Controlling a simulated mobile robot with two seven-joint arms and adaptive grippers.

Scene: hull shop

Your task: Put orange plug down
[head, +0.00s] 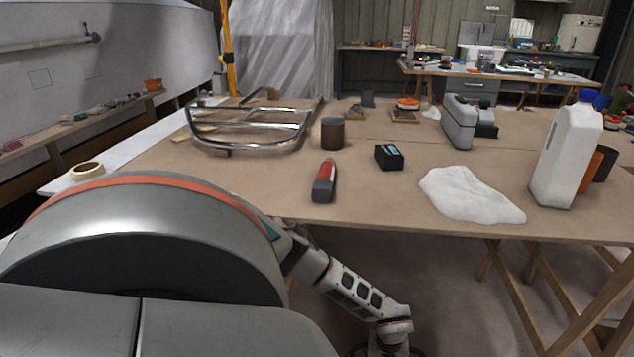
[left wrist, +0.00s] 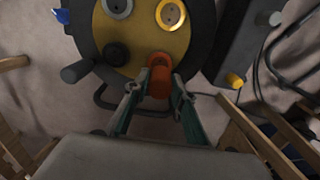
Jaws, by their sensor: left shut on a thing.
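The orange plug (left wrist: 159,80) shows in the left wrist view, at the near edge of a dark round housing with a yellow face (left wrist: 143,45). My left gripper (left wrist: 158,90) is shut on it, with one green finger on each side. I cannot tell whether the plug touches the housing or is just in front of it. In the head view an arm of mine reaches down to the bottom edge; no gripper fingers and no orange plug are clear there. My right gripper is in neither view.
The brown workbench (head: 265,190) holds a metal rail frame (head: 250,128), a red-grey tool (head: 324,181), a black box (head: 389,157), a white cloth (head: 470,196) and a white jug (head: 567,155). Its front middle has bare patches. Wooden trestle legs (left wrist: 255,130) stand near the left gripper.

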